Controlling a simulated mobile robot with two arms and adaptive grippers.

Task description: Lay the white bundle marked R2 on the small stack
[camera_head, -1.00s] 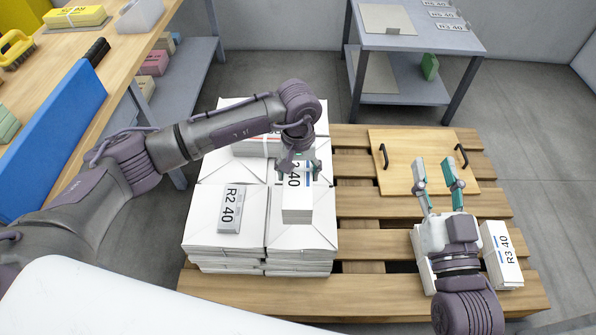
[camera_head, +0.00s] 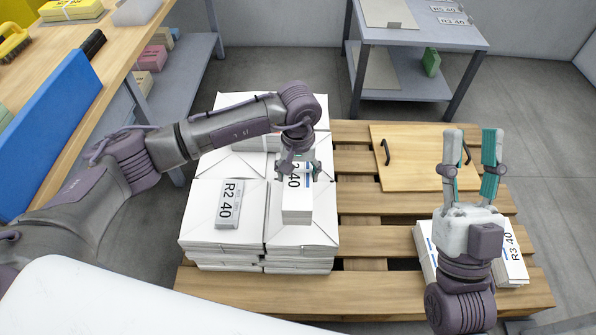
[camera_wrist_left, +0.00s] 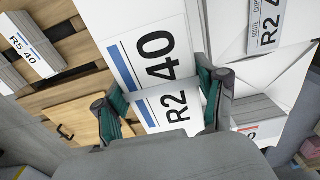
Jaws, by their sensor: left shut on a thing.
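My left gripper (camera_head: 297,168) is shut on a white bundle with a black 40 and blue stripe (camera_head: 297,205). In the left wrist view, my left fingers (camera_wrist_left: 160,107) are on either side of the white bundle (camera_wrist_left: 150,55), whose faces read R2 and 40. It is over the front right part of a large white pile (camera_head: 300,240); I cannot tell whether it touches the pile. A grey plate marked R2 40 (camera_head: 229,205) lies on the pile's front left part.
All stands on a wooden pallet (camera_head: 360,305). A wooden board with two black handles (camera_head: 425,150) lies at the back right. A grey shelf table (camera_head: 430,35) stands behind. A workbench (camera_head: 125,60) with a blue panel (camera_head: 55,135) is at left.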

